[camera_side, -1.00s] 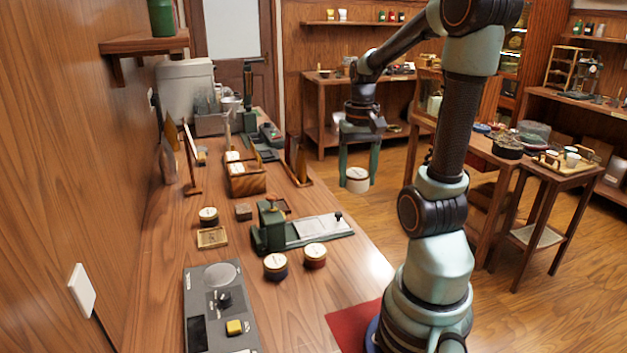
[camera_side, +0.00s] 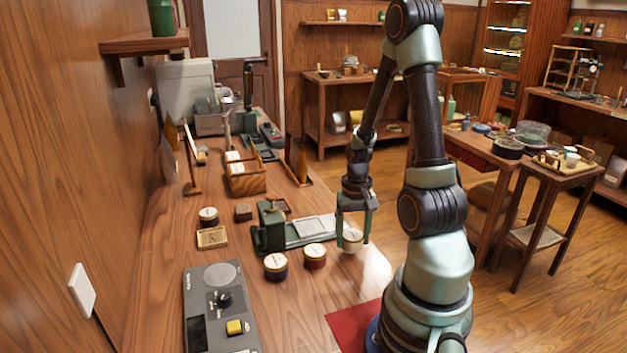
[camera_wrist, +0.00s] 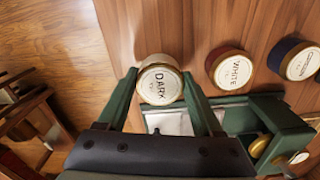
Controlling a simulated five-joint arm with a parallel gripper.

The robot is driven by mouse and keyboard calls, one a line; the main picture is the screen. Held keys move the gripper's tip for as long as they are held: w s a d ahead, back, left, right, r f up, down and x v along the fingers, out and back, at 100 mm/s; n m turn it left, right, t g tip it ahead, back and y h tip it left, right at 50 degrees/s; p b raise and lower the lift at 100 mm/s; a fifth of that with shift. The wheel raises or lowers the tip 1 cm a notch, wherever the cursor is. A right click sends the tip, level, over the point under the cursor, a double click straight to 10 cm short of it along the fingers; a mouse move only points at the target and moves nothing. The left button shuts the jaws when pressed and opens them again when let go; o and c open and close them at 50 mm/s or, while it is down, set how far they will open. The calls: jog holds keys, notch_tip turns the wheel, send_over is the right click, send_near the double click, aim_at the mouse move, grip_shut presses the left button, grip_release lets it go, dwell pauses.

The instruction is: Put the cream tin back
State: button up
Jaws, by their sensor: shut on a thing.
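The cream tin (camera_side: 352,241), pale with a gold rim, is between the fingers of my gripper (camera_side: 353,238), near the bench's right edge. In the wrist view the cream tin (camera_wrist: 160,82) has a label reading DARK, and the gripper (camera_wrist: 160,78) has a finger on each side of it. The tin looks upright, low at the bench; I cannot tell whether it touches the top. A red tin (camera_side: 315,257) stands just left of it, and a navy tin (camera_side: 275,268) further left. The red tin's label (camera_wrist: 233,70) reads WHITE.
A green press with a long base (camera_side: 268,236) lies just behind the tins, close to my gripper. A grey scale (camera_side: 215,300) is at the front left. A dark tin (camera_side: 208,217) stands by a small tray (camera_side: 212,237). A red mat (camera_side: 350,325) lies near my base.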

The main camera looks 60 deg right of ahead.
jog(key=shift+f, duration=1.05)
jog(key=shift+f, duration=0.1)
jog(key=o, duration=1.5)
